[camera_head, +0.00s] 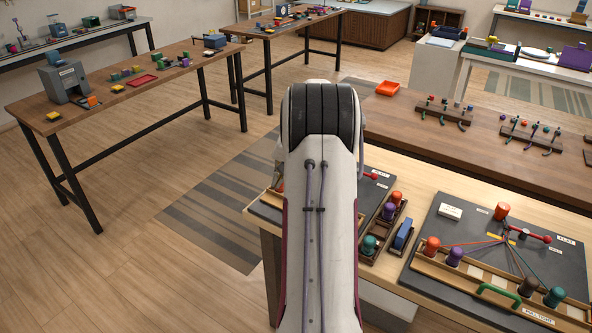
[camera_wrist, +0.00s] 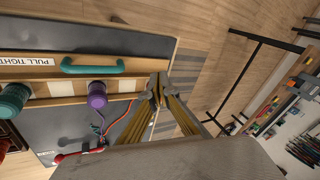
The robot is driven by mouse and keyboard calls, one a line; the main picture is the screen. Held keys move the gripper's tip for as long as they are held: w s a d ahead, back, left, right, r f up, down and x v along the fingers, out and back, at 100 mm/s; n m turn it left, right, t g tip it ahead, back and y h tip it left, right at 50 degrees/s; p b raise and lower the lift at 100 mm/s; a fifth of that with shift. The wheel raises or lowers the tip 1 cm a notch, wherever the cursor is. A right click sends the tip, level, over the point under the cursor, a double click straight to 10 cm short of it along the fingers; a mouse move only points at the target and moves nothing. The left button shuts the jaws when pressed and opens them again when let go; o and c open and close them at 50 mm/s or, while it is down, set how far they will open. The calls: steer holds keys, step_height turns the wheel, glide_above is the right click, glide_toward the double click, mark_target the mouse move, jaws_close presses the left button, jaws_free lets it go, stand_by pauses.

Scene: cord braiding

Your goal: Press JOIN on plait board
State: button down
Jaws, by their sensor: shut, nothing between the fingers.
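A dark board (camera_wrist: 97,40) fills the left of the wrist view. It has a teal handle (camera_wrist: 92,66), a "PULL TIGHT" label (camera_wrist: 26,62), a teal bobbin (camera_wrist: 13,98), a purple bobbin (camera_wrist: 97,95) and a red lever (camera_wrist: 63,157). Red and blue cords run below the purple bobbin. My gripper (camera_wrist: 158,88) is shut and empty, its tips in front of the board's wooden rail. In the head view my arm hides the gripper and much of the left board (camera_head: 266,212). I cannot read a JOIN label in either view.
Another board (camera_head: 423,268) with a green handle (camera_head: 499,295), several bobbins and a red lever (camera_head: 533,234) lies at the right. Between the boards stands a wooden tray (camera_head: 388,228) with bobbins and a blue block. The floor left of the bench is open.

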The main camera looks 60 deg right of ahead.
steer(key=shift+m+t+h, duration=0.7)
steer(key=shift+t, duration=0.1)
steer(key=d+f, duration=0.1)
steer(key=d, duration=0.3)
steer(key=d+f, duration=0.1)
steer(key=d, duration=0.2)
steer(key=d+f, duration=0.1)
steer(key=d, duration=0.3)
steer(key=shift+w+d, duration=0.3)
steer(key=w+d+r+t+h, duration=0.1)
steer(key=w+d+r+h, duration=0.1)
steer(key=w+d+r, duration=0.2)
step_height(320, 180, up, 2)
steer(key=shift+d+r+n+t, duration=0.2)
steer(key=shift+d+n+t, duration=0.2)
steer(key=shift+d, duration=0.6)
steer(key=shift+f, duration=0.25)
steer(key=shift+f, duration=4.2)
steer(key=shift+s+f, duration=0.1)
steer(key=shift+f, duration=0.95)
steer(key=shift+r, duration=1)
